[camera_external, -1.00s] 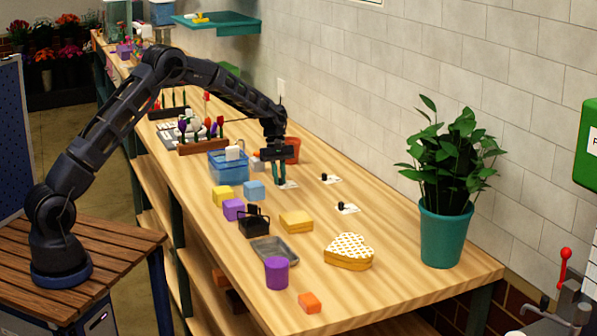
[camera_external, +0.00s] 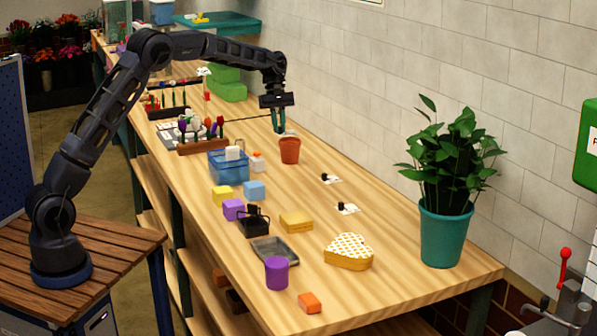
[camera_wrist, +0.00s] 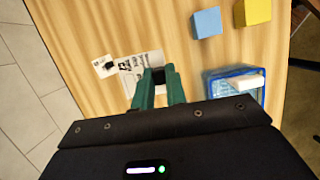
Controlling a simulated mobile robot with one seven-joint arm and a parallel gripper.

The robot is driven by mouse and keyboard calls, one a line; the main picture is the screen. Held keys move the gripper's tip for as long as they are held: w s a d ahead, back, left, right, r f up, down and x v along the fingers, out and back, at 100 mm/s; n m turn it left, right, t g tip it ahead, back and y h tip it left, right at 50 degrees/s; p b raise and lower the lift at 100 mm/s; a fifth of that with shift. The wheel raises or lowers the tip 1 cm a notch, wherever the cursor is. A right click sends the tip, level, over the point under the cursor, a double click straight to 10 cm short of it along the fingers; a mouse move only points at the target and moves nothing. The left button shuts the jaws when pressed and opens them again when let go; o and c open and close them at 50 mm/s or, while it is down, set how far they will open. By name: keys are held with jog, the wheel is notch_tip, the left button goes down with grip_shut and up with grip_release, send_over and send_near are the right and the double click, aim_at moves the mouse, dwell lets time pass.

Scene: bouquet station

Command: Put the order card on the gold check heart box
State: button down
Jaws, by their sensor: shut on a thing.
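My gripper (camera_external: 279,128) is raised above the back of the wooden table, over the terracotta pot in the picture. It is shut on the black knob of a white printed order card, and the card (camera_wrist: 140,66) sticks out beyond the green fingertips (camera_wrist: 159,88) in the wrist view. Only a pale sliver of this card (camera_external: 288,133) shows in the external view. The gold check heart box (camera_external: 348,252) sits toward the front right of the table, well away from my gripper. Its checked lid is on and its top is bare.
Two other cards with black knobs lie on the table, one farther back (camera_external: 331,179) and one nearer (camera_external: 348,208). The terracotta pot (camera_external: 289,151), blue basket (camera_external: 229,168), yellow box (camera_external: 296,222), grey tray (camera_external: 275,251) and purple cylinder (camera_external: 277,273) stand around. A tall potted plant (camera_external: 446,232) stands right of the heart box.

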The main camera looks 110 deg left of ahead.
jog(key=shift+w+d+r, duration=0.1)
jog(key=shift+r, duration=0.45)
jog(key=w+d+r, duration=0.1)
jog(key=w+d, duration=0.6)
jog(key=w, duration=0.3)
notch_tip(320, 180, up, 3)
send_over(341, 249)
jog(key=shift+n, duration=0.3)
jog(key=f, duration=1.3)
jog(key=s+f, duration=0.1)
jog(key=f, duration=0.5)
jog(key=shift+a+f, duration=0.15)
jog(key=shift+a, duration=0.25)
jog(key=shift+f, duration=0.1)
jog(key=c, duration=1.4)
grip_release()
jog(key=shift+c, duration=0.2)
